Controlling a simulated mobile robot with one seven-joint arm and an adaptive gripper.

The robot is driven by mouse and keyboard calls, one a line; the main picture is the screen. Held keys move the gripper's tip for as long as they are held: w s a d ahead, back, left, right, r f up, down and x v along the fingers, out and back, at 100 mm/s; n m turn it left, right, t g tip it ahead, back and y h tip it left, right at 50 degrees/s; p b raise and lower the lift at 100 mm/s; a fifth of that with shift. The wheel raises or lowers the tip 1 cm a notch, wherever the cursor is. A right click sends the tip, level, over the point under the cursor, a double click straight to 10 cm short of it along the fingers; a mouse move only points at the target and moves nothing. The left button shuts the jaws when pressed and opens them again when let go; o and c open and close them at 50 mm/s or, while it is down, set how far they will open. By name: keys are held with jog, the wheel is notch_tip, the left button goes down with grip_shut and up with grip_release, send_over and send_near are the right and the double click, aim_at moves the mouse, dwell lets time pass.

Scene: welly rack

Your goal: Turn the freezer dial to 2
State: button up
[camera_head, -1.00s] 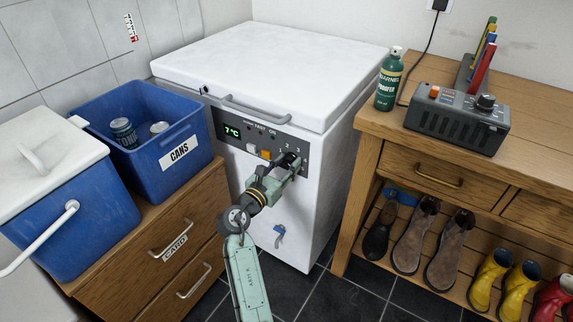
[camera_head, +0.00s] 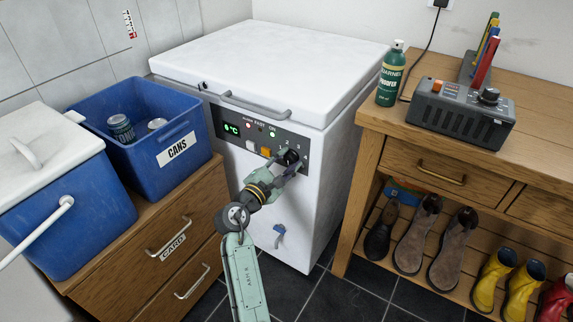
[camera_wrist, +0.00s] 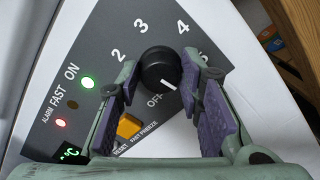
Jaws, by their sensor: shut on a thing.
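The freezer dial (camera_wrist: 160,68) is a round black knob on the grey control panel (camera_wrist: 95,35) in the wrist view, with 2, 3, 4, 5 and OFF legible around it. Its white mark sits at its lower right, beside OFF and away from the 2. In the head view my gripper (camera_head: 287,166) reaches the dial (camera_head: 291,157) on the front of the white freezer (camera_head: 270,65). The display reads about 8°C.
An orange switch (camera_wrist: 128,126) lies just below the dial, near my left finger. A blue bin (camera_head: 140,115) marked CANS stands left of the freezer. A wooden bench (camera_head: 390,125) with a green spray can (camera_head: 390,78) and shoes stands to the right.

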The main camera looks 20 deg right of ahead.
jog(key=m+b, duration=0.3)
jog(key=m, duration=0.3)
jog(key=shift+f+b, duration=0.2)
jog(key=shift+b, duration=0.15)
jog(key=shift+r+m+b, duration=0.1)
jog(key=shift+m+b, duration=1.05)
jog(key=shift+m, duration=0.95)
jog(key=o, duration=1.2)
jog(key=shift+r, duration=0.1)
